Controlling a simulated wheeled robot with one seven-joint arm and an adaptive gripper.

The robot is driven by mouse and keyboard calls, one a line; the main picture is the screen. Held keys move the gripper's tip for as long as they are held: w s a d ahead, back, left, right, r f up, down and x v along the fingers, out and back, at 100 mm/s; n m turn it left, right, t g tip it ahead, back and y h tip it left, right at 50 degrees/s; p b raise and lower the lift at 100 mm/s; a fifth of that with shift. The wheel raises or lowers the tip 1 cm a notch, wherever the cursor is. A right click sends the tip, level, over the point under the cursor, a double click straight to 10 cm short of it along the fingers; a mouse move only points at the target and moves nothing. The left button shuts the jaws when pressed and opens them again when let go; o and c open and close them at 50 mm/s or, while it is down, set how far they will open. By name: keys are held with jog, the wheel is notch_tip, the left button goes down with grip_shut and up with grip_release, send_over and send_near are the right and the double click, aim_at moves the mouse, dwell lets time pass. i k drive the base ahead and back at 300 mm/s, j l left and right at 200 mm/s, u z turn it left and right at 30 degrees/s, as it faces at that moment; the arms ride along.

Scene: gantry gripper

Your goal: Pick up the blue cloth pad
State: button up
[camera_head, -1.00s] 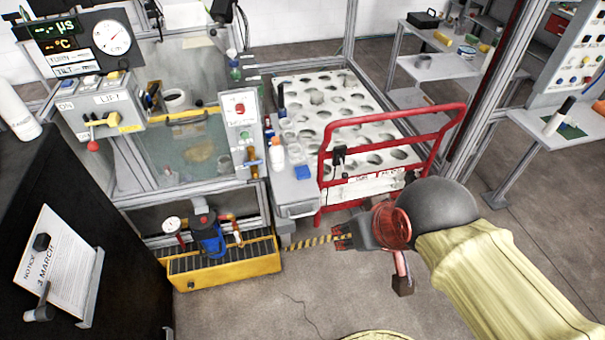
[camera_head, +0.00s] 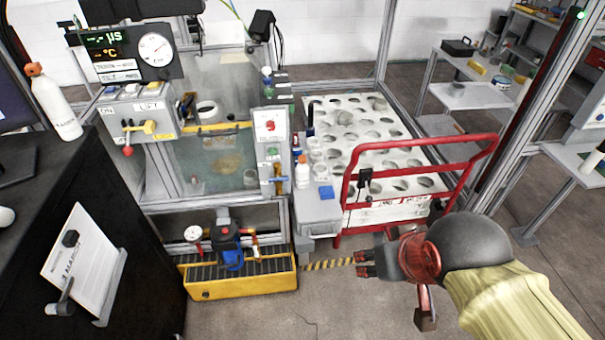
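The blue cloth pad (camera_head: 326,192) is a small blue square. It lies on the narrow grey side shelf (camera_head: 313,212), beside a white bottle with an orange cap (camera_head: 302,172). My gripper (camera_head: 361,264) is at the lower right of the pad, in front of the red-railed cart and apart from the pad. Its two dark fingers with reddish tips point left and are spread apart, with nothing seen between them.
A red rail (camera_head: 418,150) stands right of the pad, before a white perforated rack (camera_head: 350,112). A yellow tray (camera_head: 240,287) with a blue pump is on the floor at lower left. A black cabinet (camera_head: 130,262) fills the left.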

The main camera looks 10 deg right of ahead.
aim_at(325, 192)
jog(key=i+j+u, duration=0.2)
jog(key=i, duration=0.3)
jog(key=i+j+u, duration=0.25)
jog(key=i, duration=0.25)
